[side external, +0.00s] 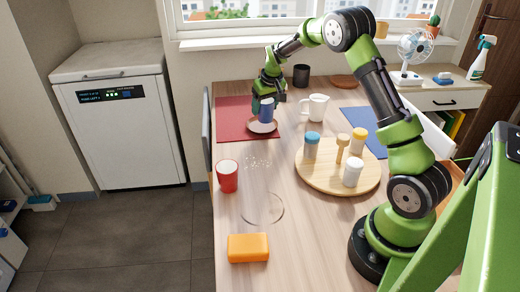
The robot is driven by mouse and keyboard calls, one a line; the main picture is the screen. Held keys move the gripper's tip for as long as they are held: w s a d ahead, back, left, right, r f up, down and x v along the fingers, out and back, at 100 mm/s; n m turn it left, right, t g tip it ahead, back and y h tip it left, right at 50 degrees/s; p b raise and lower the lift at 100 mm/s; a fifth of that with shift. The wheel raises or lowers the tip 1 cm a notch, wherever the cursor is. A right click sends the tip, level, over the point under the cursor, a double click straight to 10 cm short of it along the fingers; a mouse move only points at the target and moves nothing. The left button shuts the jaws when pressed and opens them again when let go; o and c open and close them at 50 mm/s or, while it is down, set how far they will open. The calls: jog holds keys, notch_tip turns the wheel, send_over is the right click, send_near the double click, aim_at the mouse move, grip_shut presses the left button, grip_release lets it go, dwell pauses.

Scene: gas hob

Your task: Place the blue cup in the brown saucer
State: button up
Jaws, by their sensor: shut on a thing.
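The blue cup (266,112) is upright in my gripper (267,98), which is shut on it. The cup is at a pale saucer with a darker rim (262,128), on the red mat. I cannot tell whether the cup's base touches this saucer or is just above it. A brown saucer (344,81) lies flat and empty at the back of the table, to the right of my gripper. My gripper hides part of the cup's upper side.
A dark cup (301,75) and a white mug (314,107) stand right of my gripper. A round wooden board (322,183) holds several jars. A red cup (227,176), a clear glass item (262,208) and an orange block (248,247) are nearer the front.

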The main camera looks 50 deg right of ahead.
aim_at(261, 112)
jog(key=shift+w+d+f, duration=0.1)
jog(key=shift+w+d, duration=0.2)
jog(key=shift+w, duration=0.3)
jog(key=shift+w+d, duration=0.25)
jog(key=shift+w, duration=0.3)
jog(key=shift+f, duration=1.7)
jog(key=shift+f, duration=0.15)
jog(key=o, duration=1.1)
